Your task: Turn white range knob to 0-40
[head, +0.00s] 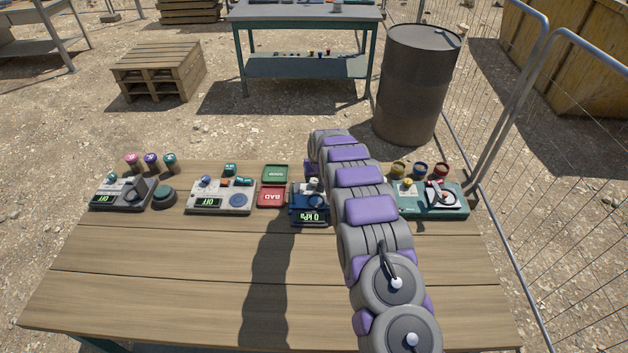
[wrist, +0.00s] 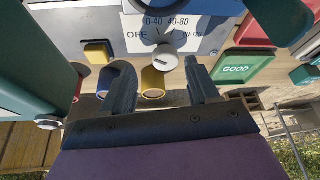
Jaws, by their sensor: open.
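The white range knob (wrist: 166,57) stands out from a pale panel in the wrist view. OFF, 0-40, 40-80 and 80-120 are printed around its base. I cannot tell which mark it points to. My gripper (wrist: 158,68) is open, with one dark finger on each side of the knob in the picture. No contact shows, and the depth gap is unclear. In the head view, the blue gauge device (head: 310,205) reads 0 kPa, and my arm hides part of it and my fingers.
Green GOOD (head: 275,173) and red BAD (head: 271,197) trays lie beside the blue device. A teal device (head: 432,201) stands right, with coloured cups (head: 420,169) behind it. Two grey devices (head: 222,196) (head: 121,194) showing OFF stand left. The table front (head: 180,290) is clear.

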